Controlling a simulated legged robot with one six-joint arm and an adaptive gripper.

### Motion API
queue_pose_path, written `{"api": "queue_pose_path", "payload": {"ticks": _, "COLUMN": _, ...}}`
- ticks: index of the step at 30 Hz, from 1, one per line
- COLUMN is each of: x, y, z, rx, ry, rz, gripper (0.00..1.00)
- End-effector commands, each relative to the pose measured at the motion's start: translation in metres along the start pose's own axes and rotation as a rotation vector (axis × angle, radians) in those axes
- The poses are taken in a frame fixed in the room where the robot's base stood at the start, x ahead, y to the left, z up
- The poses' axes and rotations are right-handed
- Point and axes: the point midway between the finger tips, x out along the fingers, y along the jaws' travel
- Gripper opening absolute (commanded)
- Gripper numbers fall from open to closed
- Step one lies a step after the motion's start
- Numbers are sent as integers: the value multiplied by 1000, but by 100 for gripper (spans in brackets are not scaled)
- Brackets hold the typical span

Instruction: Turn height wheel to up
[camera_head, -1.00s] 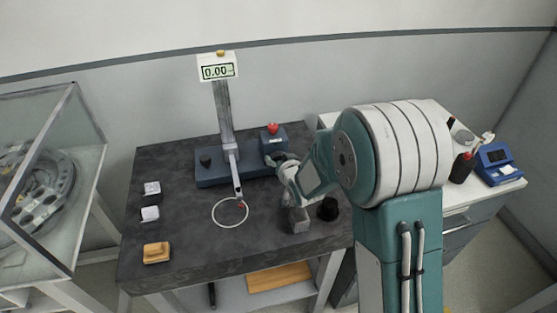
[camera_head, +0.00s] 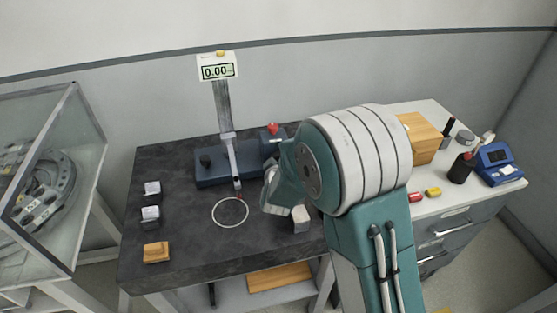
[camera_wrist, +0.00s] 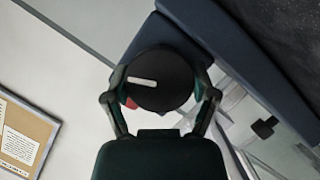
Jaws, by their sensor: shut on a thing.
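A black round wheel (camera_wrist: 158,82) with a white bar mark sits on the side of the dark blue device; I take it as the height wheel. In the wrist view my gripper (camera_wrist: 160,92) is shut on it, a finger on each side, and the white mark lies nearly level. In the head view the device's blue base (camera_head: 228,174) stands on the dark table, with a column and a display (camera_head: 217,72) reading 0.00. My arm hides the wheel and most of my gripper there, at the base's right end.
A white ring mark (camera_head: 230,213) lies in front of the device. Two pale blocks (camera_head: 151,188) and an orange block (camera_head: 156,252) are at the left. A grey block (camera_head: 301,219) stands near my arm. A wooden box (camera_head: 421,138) is on the right counter.

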Motion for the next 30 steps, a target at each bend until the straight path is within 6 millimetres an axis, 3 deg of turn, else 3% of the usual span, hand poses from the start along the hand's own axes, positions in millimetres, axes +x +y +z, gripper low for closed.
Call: {"api": "queue_pose_path", "payload": {"ticks": 30, "x": 0, "y": -6, "z": 3, "rx": -865, "ry": 3, "rz": 346, "gripper": 27}}
